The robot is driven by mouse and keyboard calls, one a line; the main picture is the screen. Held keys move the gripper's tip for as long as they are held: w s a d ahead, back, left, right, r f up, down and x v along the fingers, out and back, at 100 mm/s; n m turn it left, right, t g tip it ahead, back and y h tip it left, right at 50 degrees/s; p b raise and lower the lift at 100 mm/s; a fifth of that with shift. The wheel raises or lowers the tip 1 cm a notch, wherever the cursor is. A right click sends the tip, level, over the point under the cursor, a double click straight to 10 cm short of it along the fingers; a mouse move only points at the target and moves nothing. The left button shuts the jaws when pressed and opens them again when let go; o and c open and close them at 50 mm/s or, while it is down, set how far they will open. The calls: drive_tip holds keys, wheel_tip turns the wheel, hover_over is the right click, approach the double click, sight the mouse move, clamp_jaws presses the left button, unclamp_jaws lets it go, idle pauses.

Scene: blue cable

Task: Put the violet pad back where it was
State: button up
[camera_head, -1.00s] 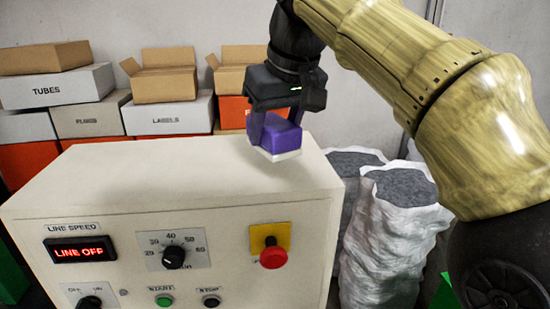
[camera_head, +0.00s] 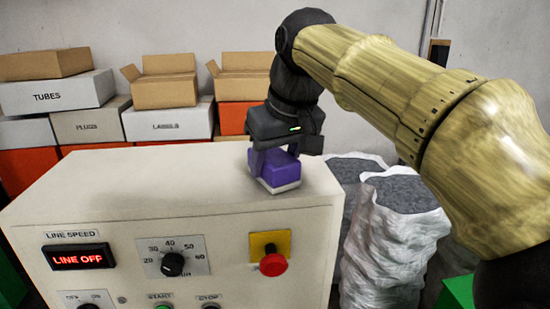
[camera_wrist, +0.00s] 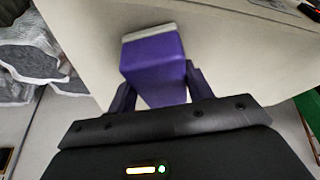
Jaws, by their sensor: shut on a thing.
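The violet pad (camera_head: 279,169) is a purple block with a pale underside. It is at the right end of the control cabinet's cream top (camera_head: 150,180), low over it or touching it; I cannot tell which. My gripper (camera_head: 272,165) is shut on the pad from above, its fingers on either side. In the wrist view the pad (camera_wrist: 154,62) sits between the fingers (camera_wrist: 158,88), its pale edge facing the cream surface.
The cabinet front has a LINE OFF display (camera_head: 78,257), a dial (camera_head: 172,264) and a red stop button (camera_head: 273,264). Boxes (camera_head: 165,118) are stacked behind. White sacks (camera_head: 395,240) stand to the right. The cabinet top left of the pad is clear.

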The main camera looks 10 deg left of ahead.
drive_tip(key=o, duration=1)
drive_tip(key=shift+c, duration=0.2)
drive_tip(key=v, duration=1.2)
drive_tip(key=shift+p, duration=0.4)
